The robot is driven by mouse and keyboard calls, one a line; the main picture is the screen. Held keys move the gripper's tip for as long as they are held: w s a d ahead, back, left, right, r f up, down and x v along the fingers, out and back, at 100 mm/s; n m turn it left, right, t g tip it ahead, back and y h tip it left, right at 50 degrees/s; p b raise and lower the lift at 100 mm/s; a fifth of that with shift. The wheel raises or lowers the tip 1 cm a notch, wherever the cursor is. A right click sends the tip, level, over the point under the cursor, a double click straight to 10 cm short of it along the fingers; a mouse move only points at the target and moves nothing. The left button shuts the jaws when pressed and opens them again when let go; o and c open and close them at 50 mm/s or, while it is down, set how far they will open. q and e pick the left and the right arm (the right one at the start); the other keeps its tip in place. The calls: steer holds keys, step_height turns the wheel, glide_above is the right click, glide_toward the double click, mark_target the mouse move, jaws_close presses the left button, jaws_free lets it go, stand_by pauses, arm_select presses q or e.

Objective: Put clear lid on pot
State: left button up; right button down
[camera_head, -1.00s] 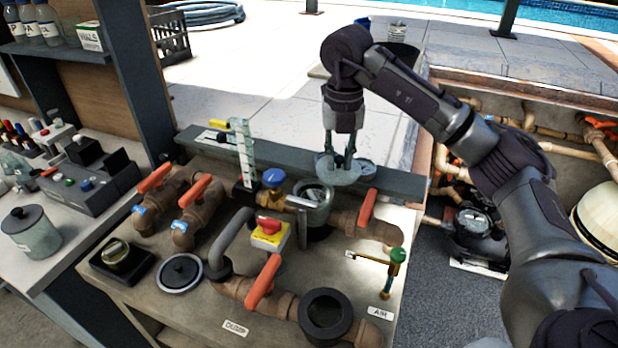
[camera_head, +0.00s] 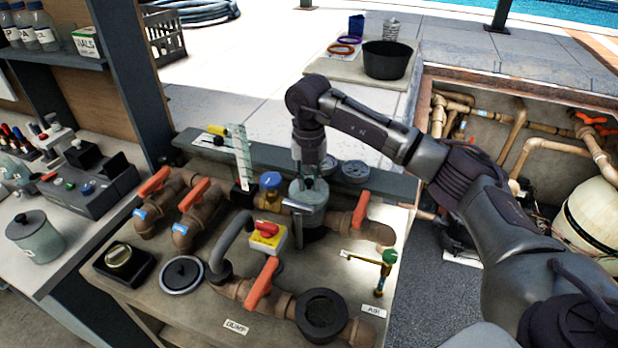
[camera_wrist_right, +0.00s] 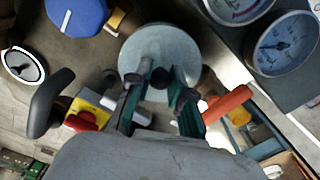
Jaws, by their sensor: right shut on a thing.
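My right gripper (camera_head: 309,176) points down over the pump pot and is shut on the clear lid (camera_head: 309,192). In the right wrist view the lid (camera_wrist_right: 162,48) is a pale, see-through disc, with the fingers (camera_wrist_right: 160,92) closed at its near part. The pot (camera_head: 312,220) is a round grey body among the brown pipes in the middle of the bench. The lid is at the pot's top and roughly over it; whether it is fully seated I cannot tell. My left gripper is not in view.
A blue-knobbed valve (camera_head: 270,182) and a yellow box with a red knob (camera_head: 267,233) stand close left of the pot. Gauges (camera_head: 355,171) lie behind it. An orange handle (camera_head: 361,208) rises on the right.

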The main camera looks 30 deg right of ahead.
mark_target(309, 180)
steer(key=shift+f+b, duration=0.3)
steer(key=shift+f, duration=0.1)
steer(key=c, duration=1)
jaws_free()
steer(key=shift+c, duration=0.2)
steer(key=shift+r, duration=0.2)
step_height(309, 180, up, 12)
steer(key=b, duration=0.2)
steer(key=shift+r, duration=0.25)
